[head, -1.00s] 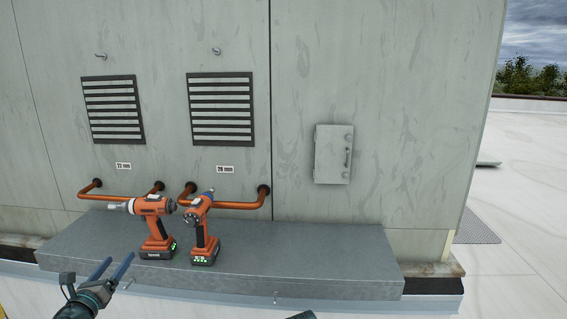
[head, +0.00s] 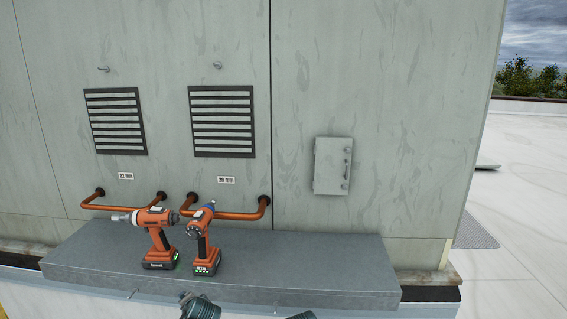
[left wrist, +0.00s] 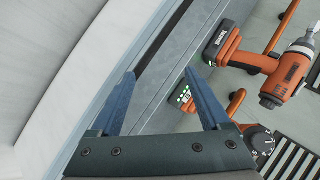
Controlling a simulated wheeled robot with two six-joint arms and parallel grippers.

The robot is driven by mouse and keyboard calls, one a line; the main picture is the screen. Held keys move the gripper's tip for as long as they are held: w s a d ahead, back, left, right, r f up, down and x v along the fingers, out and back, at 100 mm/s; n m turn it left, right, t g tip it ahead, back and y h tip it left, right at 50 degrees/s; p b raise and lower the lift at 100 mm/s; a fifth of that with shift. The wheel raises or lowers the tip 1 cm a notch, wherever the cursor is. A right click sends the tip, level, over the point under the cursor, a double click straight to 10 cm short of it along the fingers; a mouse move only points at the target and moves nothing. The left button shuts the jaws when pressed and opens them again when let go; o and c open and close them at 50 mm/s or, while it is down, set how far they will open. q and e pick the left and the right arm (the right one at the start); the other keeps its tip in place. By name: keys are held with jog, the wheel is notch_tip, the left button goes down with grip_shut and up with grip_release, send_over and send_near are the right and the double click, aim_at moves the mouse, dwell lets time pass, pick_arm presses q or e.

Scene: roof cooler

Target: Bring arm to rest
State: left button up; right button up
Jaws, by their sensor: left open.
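My left gripper (left wrist: 160,74) is open in the left wrist view, with its two blue fingers apart and nothing between them. In the head view only a dark part of my left arm shows at the bottom edge, and its fingers are out of sight. Two orange and black power tools stand upright on the grey ledge: the left tool (head: 156,238) and the right tool (head: 204,240). The left tool also shows in the left wrist view (left wrist: 288,76); the right tool is partly hidden there behind a finger. My right gripper's fingers are not visible.
The grey ledge (head: 320,260) is bare to the right of the tools. Copper pipes (head: 238,215) stick out of the wall behind them, below two louvred vents (head: 222,122). A small closed grey box (head: 331,165) is on the wall at right.

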pick_arm(q)
jog(key=s+d+f+n+g+h+p, duration=0.1)
jog(key=s+d+f+n+g+h, duration=0.1)
jog(key=s+d, duration=0.7)
jog(key=s+d+f+n+g+h, duration=0.1)
jog(key=s+d+f+g+h, duration=0.1)
jog(key=s+d+g, duration=0.5)
jog(key=s+d+f, duration=0.1)
jog(key=s+d, duration=0.1)
jog(key=d, duration=0.2)
jog(key=shift+s+f+n+p, duration=0.25)
jog(key=shift+f+n+p, duration=0.1)
jog(key=shift+f+n, duration=0.05)
jog(key=shift+d, duration=0.1)
jog(key=shift+c, duration=0.2)
